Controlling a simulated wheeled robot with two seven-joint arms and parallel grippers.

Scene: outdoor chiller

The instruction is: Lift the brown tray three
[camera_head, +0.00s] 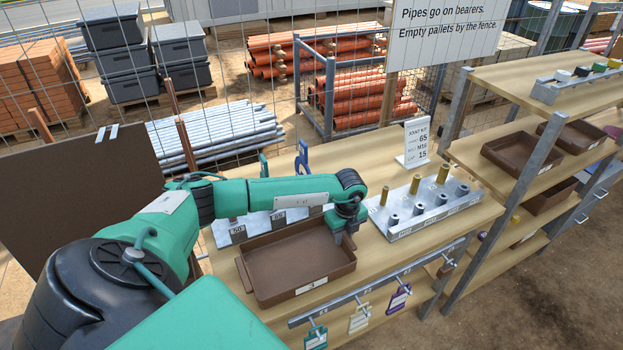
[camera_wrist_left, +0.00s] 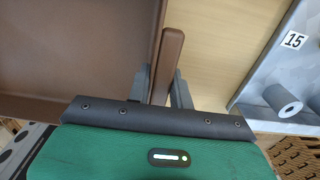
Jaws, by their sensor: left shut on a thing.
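The brown tray (camera_head: 290,262) is on or just above the wooden bench, left of the middle, with a white label on its front wall. I cannot tell whether it touches the bench. It looks empty. My left gripper (camera_head: 347,238) is at the tray's right end. In the left wrist view my left gripper (camera_wrist_left: 159,88) is shut on the tray's handle (camera_wrist_left: 166,65), one finger on each side, with the tray's floor (camera_wrist_left: 70,50) to the left. The fingertips are partly hidden in the head view. My right gripper is not in view.
A grey rack (camera_head: 425,212) with metal and brass cylinders stands right of the tray. Another grey rack (camera_head: 262,222) lies behind it. Tags on hooks (camera_head: 358,318) hang at the front edge. A shelf (camera_head: 545,125) with more brown trays stands at right.

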